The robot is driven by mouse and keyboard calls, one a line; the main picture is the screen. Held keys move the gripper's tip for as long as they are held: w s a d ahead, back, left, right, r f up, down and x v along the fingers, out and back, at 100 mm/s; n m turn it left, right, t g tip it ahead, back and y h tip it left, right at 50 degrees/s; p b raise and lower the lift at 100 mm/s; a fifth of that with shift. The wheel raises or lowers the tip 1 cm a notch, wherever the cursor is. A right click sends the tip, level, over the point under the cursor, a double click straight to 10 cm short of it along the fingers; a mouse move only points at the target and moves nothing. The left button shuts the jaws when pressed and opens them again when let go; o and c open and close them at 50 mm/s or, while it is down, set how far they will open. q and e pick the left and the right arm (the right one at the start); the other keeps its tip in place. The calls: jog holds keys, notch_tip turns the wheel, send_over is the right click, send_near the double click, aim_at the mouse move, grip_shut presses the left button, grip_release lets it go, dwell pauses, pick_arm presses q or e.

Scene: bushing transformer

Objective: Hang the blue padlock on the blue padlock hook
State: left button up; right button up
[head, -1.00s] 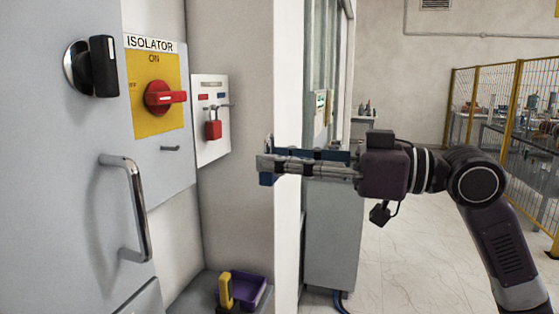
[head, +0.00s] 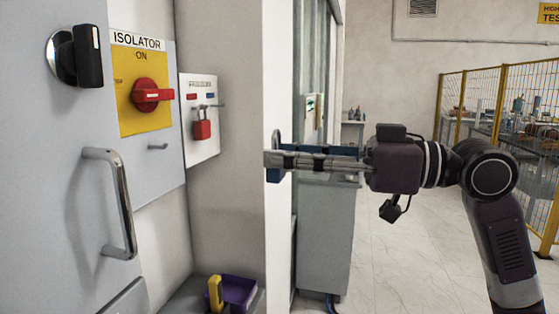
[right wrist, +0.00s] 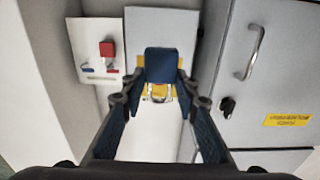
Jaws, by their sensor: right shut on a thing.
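My right gripper (head: 278,160) is shut on the blue padlock (head: 275,176), out in the open to the right of the padlock board. The padlock's body hangs below the fingertips and its shackle shows above them. In the right wrist view the blue padlock (right wrist: 161,64) sits between the two fingertips. The white padlock board (head: 198,152) has a red and a blue label with hooks below. The blue padlock hook (head: 219,105), under the blue label, looks empty. The red padlock (head: 202,130) hangs beside it. My left gripper is out of view.
The isolator panel with its red switch (head: 150,95) and a chrome door handle (head: 115,200) stand to the left. A purple bin (head: 240,291) and a yellow-handled object (head: 215,292) lie on the ledge below. A wall edge (head: 279,80) stands behind my gripper.

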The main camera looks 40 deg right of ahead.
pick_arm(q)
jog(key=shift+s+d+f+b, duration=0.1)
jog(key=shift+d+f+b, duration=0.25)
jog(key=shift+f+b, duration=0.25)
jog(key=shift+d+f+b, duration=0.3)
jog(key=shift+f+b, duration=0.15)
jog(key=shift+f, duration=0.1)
pick_arm(e)
jog(key=shift+v, duration=2.15)
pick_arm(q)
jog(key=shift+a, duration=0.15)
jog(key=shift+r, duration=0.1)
pick_arm(e)
jog(key=shift+r, duration=0.1)
